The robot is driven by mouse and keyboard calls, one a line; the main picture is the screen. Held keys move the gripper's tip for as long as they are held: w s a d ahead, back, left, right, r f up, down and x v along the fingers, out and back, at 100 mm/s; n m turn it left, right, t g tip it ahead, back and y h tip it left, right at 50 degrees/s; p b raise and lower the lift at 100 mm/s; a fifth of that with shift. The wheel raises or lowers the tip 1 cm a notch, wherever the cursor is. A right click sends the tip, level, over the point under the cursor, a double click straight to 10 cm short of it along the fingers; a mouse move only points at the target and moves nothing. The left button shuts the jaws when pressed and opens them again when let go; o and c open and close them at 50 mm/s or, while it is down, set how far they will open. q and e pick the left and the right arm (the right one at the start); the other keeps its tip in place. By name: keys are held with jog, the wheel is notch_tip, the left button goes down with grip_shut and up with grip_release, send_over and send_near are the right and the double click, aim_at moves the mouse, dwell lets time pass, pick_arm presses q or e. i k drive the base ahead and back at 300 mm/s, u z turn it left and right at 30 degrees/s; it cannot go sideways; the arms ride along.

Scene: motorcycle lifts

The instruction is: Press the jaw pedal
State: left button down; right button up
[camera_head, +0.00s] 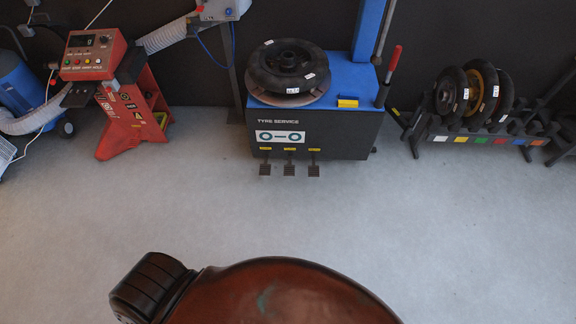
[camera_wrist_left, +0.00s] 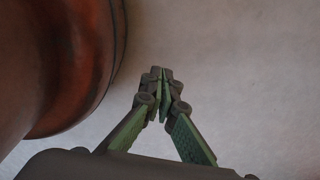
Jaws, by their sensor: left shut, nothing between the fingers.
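A blue and black tyre machine (camera_head: 340,142) marked "TYRE SERVICE" stands against the back wall. Three dark foot pedals stick out low at its front: a left pedal (camera_head: 265,169), a middle pedal (camera_head: 289,170) and a right pedal (camera_head: 313,170). Each has a small yellow label above it, too small to read, so I cannot tell which is the jaw pedal. My left gripper (camera_wrist_left: 162,80) shows only in the left wrist view, shut and empty over bare grey floor. No pedal shows in that view. My right gripper is in neither view.
A tyre (camera_head: 288,66) lies on the machine's turntable. A red balancer-like machine (camera_head: 120,95) stands to the left, with a grey hose behind. A rack with several wheels (camera_head: 470,135) stands to the right. The grey floor (camera_head: 400,220) before the pedals is clear.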

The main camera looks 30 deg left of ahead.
aim_at(265, 169)
jog(key=u, duration=0.2)
jog(key=i, duration=0.8)
jog(key=u, duration=0.75)
